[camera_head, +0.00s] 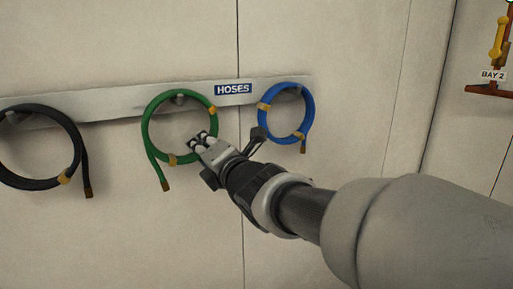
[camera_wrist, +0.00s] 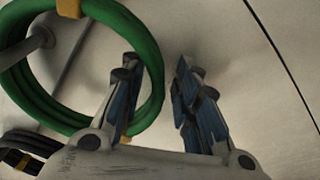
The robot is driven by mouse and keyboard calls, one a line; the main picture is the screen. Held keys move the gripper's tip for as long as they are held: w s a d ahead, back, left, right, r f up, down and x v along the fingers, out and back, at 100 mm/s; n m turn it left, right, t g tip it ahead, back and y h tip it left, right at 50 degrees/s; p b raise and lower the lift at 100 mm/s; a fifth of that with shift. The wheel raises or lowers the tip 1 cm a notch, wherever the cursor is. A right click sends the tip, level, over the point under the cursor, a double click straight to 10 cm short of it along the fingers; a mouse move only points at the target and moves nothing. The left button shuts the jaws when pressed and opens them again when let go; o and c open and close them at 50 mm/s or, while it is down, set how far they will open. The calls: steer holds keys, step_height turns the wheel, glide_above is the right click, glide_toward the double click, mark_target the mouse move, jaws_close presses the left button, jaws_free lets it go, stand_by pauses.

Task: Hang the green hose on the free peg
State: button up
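The green hose (camera_head: 147,127) is a coil with yellow bands, hanging around the middle peg (camera_head: 180,98) on the wall rail. In the wrist view the green hose (camera_wrist: 150,55) fills the upper left, with the grey peg (camera_wrist: 40,38) inside its loop. My gripper (camera_head: 203,140) is at the lower right of the coil. In the wrist view my gripper (camera_wrist: 156,75) has its two fingers apart, with nothing clasped. The coil's right edge shows behind the left finger and partly in the gap; I cannot tell whether they touch.
A BAY 2 fixture (camera_head: 491,90) is at the far right. The wall below the hoses is clear.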

steer(key=shift+o, duration=0.9)
steer(key=shift+f, duration=0.1)
steer(key=v, duration=1.2)
steer(key=s+d+f+m+g+h+b, duration=0.1)
steer(key=s+d+f+m+h+b, duration=0.2)
steer(key=d+f+m+h+b, duration=1)
steer(key=s+d+f+m+g+y+b, duration=0.1)
steer(key=s+d+f+m+g, duration=0.3)
steer(key=s+f+m, duration=0.5)
steer(key=s+d+f+m+g+y+b, duration=0.1)
steer(key=s+d+f+m+g, duration=0.3)
steer(key=s+f+m, duration=0.5)
step_height(320, 180, down, 8)
steer(key=s+d+b, duration=0.1)
steer(key=d, duration=0.1)
steer(key=shift+s+d+r, duration=0.2)
steer(key=shift+s+d, duration=0.1)
steer(key=shift+d, duration=0.05)
steer(key=shift+c, duration=0.5)
